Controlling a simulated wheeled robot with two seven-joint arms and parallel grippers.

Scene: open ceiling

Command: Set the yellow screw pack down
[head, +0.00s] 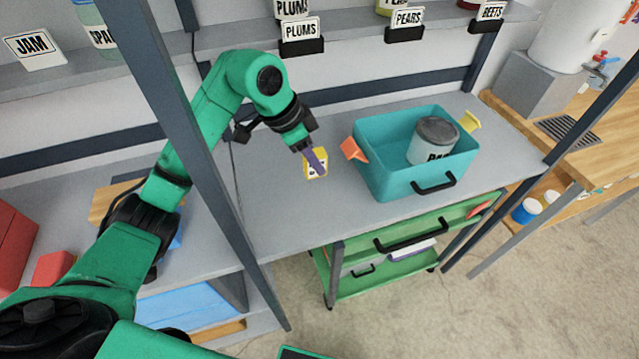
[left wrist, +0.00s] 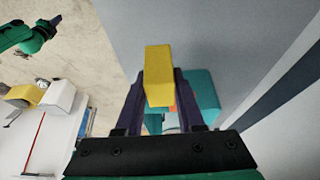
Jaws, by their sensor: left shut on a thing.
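The yellow screw pack (head: 320,171) is a small yellow block with a pale label. My left gripper (head: 314,158) is shut on it and holds it over the grey shelf top (head: 270,205), left of the teal bin. In the left wrist view the yellow pack (left wrist: 158,75) sits between the two dark fingers (left wrist: 157,100). I cannot tell from the frames whether its underside touches the shelf. My right gripper (left wrist: 48,25) shows small at the top left of the left wrist view, and its jaws are too small to read.
A teal bin (head: 395,185) with a grey-lidded can (head: 432,140) stands on the shelf to the right.

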